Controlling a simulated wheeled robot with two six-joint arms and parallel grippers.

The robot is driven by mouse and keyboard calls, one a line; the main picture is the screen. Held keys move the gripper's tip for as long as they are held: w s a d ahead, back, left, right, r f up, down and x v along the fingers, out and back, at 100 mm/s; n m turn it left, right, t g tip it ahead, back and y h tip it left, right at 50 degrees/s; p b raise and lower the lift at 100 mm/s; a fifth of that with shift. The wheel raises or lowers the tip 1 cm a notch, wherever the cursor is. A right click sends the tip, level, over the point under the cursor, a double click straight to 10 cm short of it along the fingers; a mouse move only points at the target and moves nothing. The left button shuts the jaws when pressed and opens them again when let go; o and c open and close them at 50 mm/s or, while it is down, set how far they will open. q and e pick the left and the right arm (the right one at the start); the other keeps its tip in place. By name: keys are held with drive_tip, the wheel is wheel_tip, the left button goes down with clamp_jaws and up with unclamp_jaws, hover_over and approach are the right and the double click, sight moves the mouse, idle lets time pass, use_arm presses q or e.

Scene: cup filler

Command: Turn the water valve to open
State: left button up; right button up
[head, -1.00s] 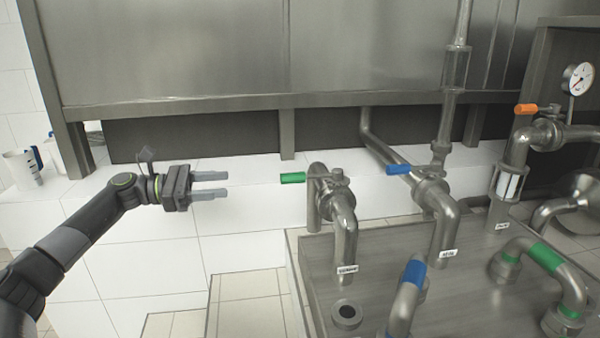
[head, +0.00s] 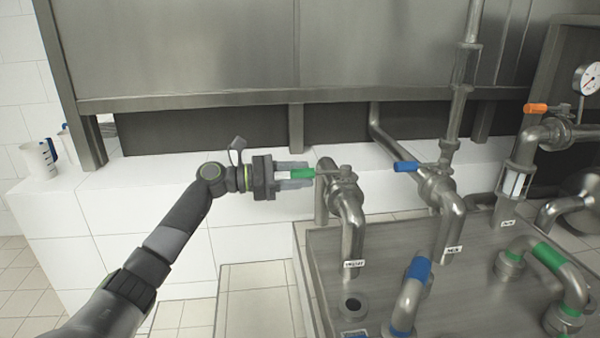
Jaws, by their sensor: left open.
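Three valves with coloured lever handles stand in a row on steel pipes. The green handle (head: 303,173) is at the left, the blue handle (head: 405,167) in the middle and the orange handle (head: 535,108) at the right. The small pipe labels are too blurred to read surely, so I cannot tell which valve is the water one. My left gripper (head: 296,175) is open at the green handle, its fingers on either side of the lever, which points left. Whether they touch it, I cannot tell. My right gripper is out of view.
A steel table (head: 318,262) below the valves carries an open port (head: 353,306) and bent pipes with blue (head: 419,269) and green bands. A pressure gauge (head: 588,78) is at the far right. A white jug (head: 40,160) stands on the tiled ledge at the left.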

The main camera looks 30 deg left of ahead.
use_arm(q)
drive_tip(key=shift+w+d, duration=0.1)
drive_tip(key=shift+d, duration=0.1)
clamp_jaws()
idle(0.3)
drive_tip(key=shift+r, duration=0.1)
